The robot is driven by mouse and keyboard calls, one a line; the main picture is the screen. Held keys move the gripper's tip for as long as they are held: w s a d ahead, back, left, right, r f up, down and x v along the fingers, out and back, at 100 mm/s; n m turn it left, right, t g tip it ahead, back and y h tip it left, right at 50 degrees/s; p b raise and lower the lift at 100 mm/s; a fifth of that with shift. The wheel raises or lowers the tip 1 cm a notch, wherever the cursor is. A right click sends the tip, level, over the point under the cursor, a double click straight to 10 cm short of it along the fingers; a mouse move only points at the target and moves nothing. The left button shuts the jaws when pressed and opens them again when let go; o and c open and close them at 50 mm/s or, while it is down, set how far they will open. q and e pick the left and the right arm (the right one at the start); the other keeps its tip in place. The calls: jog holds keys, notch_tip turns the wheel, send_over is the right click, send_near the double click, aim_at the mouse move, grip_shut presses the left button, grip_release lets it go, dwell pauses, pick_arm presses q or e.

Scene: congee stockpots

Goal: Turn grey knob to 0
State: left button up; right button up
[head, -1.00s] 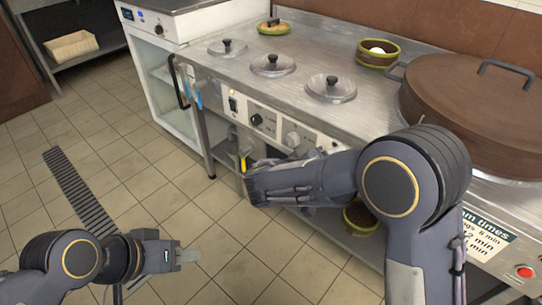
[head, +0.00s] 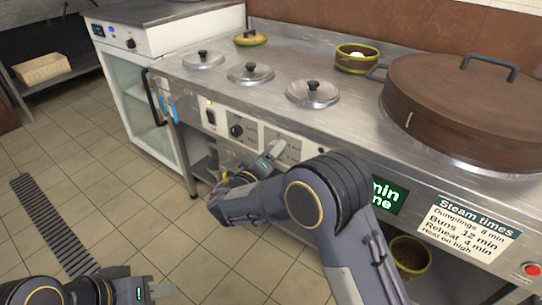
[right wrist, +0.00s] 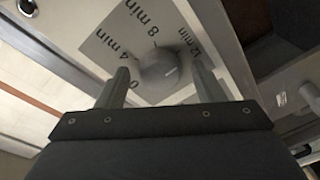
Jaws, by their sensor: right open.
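The grey knob (right wrist: 160,70) sits on a dial plate (right wrist: 140,42) marked 0, 4 min, 8 min and 12 min. A small light mark on its face lies right of centre, away from the 0; its exact setting is hard to read. My right gripper (right wrist: 163,78) is open, with one finger on each side of the knob; whether they touch it I cannot tell.
A black knob (head: 236,131) and a switch (head: 211,113) are left of the dial. Lidded wells (head: 312,93), a bowl (head: 357,58) and a big brown steamer lid (head: 455,105) are on the counter. A red button (head: 532,269) is at lower right. The floor is clear.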

jog(key=c, duration=1)
